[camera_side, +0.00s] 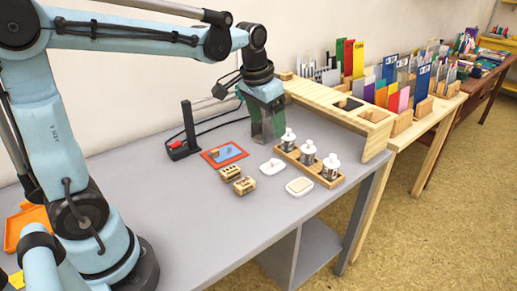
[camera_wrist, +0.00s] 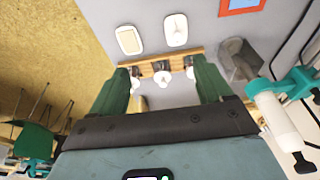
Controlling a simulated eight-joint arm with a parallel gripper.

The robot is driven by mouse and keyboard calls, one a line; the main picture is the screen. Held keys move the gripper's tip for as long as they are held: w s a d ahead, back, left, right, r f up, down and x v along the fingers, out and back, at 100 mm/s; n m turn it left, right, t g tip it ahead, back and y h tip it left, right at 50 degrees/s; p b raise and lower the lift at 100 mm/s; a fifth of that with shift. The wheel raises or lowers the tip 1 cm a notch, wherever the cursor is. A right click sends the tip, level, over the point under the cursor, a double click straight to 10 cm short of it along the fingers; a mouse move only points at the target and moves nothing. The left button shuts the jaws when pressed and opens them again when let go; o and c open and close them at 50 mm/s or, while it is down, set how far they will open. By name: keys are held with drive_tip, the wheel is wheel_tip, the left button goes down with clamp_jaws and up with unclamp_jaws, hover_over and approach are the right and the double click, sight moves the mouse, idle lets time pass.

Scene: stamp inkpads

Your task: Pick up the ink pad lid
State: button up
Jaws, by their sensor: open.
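The white ink pad lid (camera_side: 272,167), with a small raised handle, lies on the grey table. It also shows in the wrist view (camera_wrist: 175,30), at the top. A white-rimmed ink pad (camera_side: 299,186) with a cream surface lies nearer the front edge, apart from the lid; it shows to the lid's left in the wrist view (camera_wrist: 129,41). My gripper (camera_side: 267,136) has green fingers, open and pointing down, behind the lid in the side view and beside the bottle rack. In the wrist view nothing is gripped between the fingertips (camera_wrist: 161,78).
A wooden rack (camera_side: 333,186) with three white-capped bottles stands close right of my gripper. A black stand (camera_side: 184,147) is behind.

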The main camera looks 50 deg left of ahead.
sight(275, 165)
drive_tip(key=w+a+f+g, duration=0.3)
drive_tip(key=w+a+f, duration=0.15)
drive_tip(key=w, duration=0.25)
drive_tip(key=f, duration=1.2)
drive_tip(key=shift+d+f, duration=0.2)
drive_tip(key=shift+d, duration=0.05)
drive_tip(key=shift+c, duration=0.4)
drive_tip(key=c, duration=1)
drive_tip(key=shift+r, duration=0.2)
drive_tip(key=shift+c, duration=0.2)
